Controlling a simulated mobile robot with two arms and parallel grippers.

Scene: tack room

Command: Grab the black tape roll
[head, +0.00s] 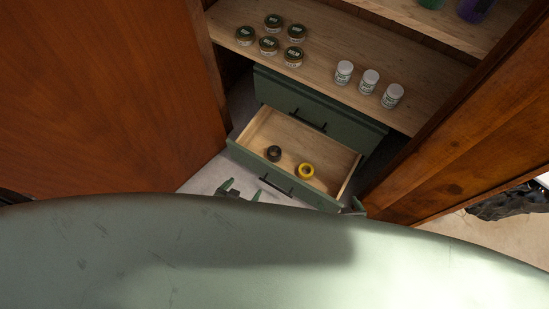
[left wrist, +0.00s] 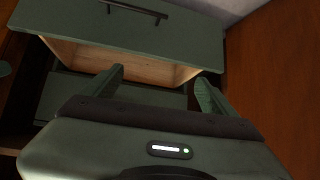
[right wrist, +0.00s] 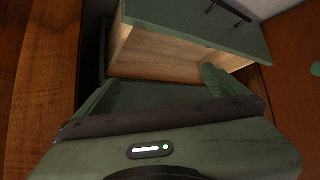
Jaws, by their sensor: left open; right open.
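The black tape roll (head: 274,153) lies in the open drawer (head: 252,134), toward its left side in the head view. A yellow tape roll (head: 306,170) lies to its right, apart from it. My left gripper (head: 241,190) is open and empty, outside the drawer in front of its left part; its fingers also show in the left wrist view (left wrist: 160,84). My right gripper (head: 355,206) is mostly hidden in the head view, near the drawer's front right corner. The right wrist view shows it open and empty (right wrist: 157,85). Neither wrist view shows the tape rolls.
A closed green drawer (head: 310,112) with a dark handle sits above the open one. A wooden shelf (head: 330,50) over it holds several dark-lidded jars (head: 268,45) and white bottles (head: 369,81). Brown wooden doors stand at left (head: 100,90) and right (head: 465,130).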

